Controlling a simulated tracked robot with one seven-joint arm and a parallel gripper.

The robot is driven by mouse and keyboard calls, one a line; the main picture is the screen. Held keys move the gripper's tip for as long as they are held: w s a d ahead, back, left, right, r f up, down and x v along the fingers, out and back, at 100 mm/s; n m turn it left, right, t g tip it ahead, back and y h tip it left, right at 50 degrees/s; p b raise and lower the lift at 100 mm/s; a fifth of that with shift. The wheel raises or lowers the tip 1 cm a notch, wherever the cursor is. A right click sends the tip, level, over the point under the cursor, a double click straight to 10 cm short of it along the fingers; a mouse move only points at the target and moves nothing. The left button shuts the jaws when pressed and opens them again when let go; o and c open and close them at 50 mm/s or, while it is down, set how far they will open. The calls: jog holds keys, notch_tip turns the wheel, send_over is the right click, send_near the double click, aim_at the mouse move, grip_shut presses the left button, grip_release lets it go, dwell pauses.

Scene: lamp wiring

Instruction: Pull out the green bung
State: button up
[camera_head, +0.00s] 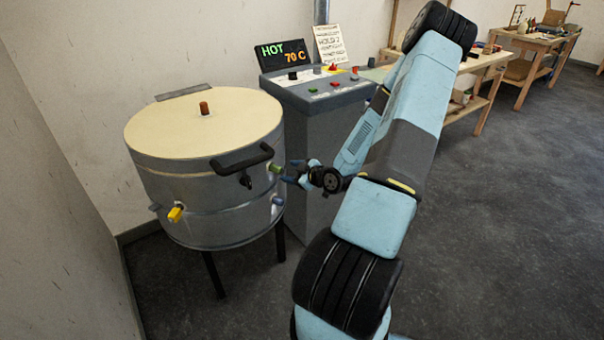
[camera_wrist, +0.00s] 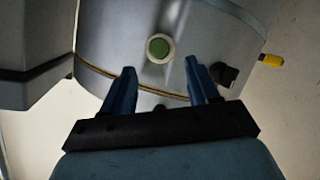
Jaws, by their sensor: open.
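The green bung (camera_head: 275,168) sits in the side of a grey metal drum (camera_head: 210,220), right of the black lid handle. In the wrist view the bung (camera_wrist: 158,48) shows end-on as a green disc in a pale ring. My gripper (camera_head: 287,174) is open and empty, close to the right of the bung. In the wrist view my gripper's blue fingers (camera_wrist: 160,80) point toward the drum, with the bung between their lines and a little beyond their tips. The fingers appear apart from the bung.
A yellow plug (camera_head: 176,213) and a blue plug (camera_head: 278,200) also stick out of the drum. A grey console (camera_head: 318,105) reading HOT 70 C stands behind. Walls are close at left.

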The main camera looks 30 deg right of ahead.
aim_at(280, 170)
jog(key=x, duration=0.7)
jog(key=shift+w, duration=0.1)
grip_shut()
dwell(0.8)
jog(key=shift+s+d, duration=0.3)
jog(key=shift+s, duration=0.4)
dwell(0.6)
jog(key=s+d, duration=0.4)
jog(key=s, duration=0.4)
jog(key=shift+s, duration=0.3)
dwell(1.3)
dwell(0.3)
